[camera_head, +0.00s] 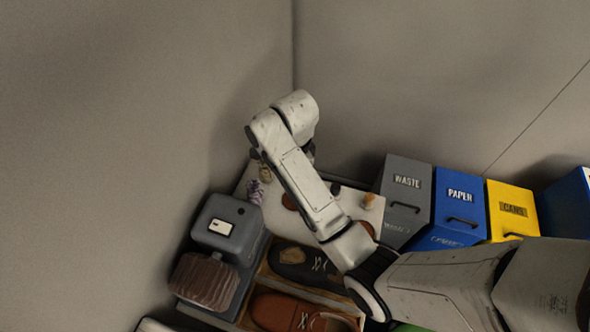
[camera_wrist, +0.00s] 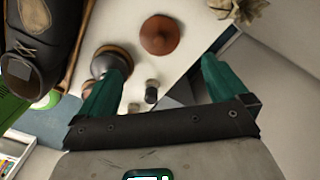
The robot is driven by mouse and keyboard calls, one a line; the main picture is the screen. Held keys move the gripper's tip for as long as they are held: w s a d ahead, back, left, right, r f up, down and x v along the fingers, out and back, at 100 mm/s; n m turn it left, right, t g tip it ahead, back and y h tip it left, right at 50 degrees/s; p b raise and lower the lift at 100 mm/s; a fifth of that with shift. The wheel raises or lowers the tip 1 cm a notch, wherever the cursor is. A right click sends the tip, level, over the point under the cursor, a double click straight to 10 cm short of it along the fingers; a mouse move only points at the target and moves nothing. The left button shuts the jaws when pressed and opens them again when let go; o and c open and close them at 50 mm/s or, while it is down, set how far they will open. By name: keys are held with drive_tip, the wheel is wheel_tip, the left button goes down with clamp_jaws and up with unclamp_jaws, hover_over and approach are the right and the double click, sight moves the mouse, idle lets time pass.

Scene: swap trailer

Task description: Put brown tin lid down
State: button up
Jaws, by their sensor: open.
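A round reddish-brown lid (camera_wrist: 160,35) with a small raised middle lies on the white table top (camera_wrist: 190,18) in the wrist view. In the head view my arm hides the gripper.
A dark-rimmed brown round object (camera_wrist: 112,60) and a small dark jar (camera_wrist: 152,92) stand near the fingers. A beige crumpled thing (camera_wrist: 236,10) is at the far edge. Shoes (camera_head: 305,264) lie in front of the table; a grey waste bin (camera_head: 405,190) stands right. Walls close the back.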

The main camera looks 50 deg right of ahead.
drive_tip(key=s+a+f+n, duration=0.1)
drive_tip(key=s+a+n, duration=0.1)
drive_tip(key=s+n, duration=0.4)
drive_tip(key=s+a+n, duration=0.2)
drive_tip(key=s+n, duration=0.5)
drive_tip(key=n, duration=0.1)
drive_tip(key=s+a+f+n+t, duration=0.1)
drive_tip(key=s+a+n, duration=0.2)
drive_tip(key=s+n, duration=0.4)
drive_tip(key=shift+s+f+n, duration=0.25)
drive_tip(key=shift+f+n, duration=0.05)
drive_tip(key=shift+n, duration=0.2)
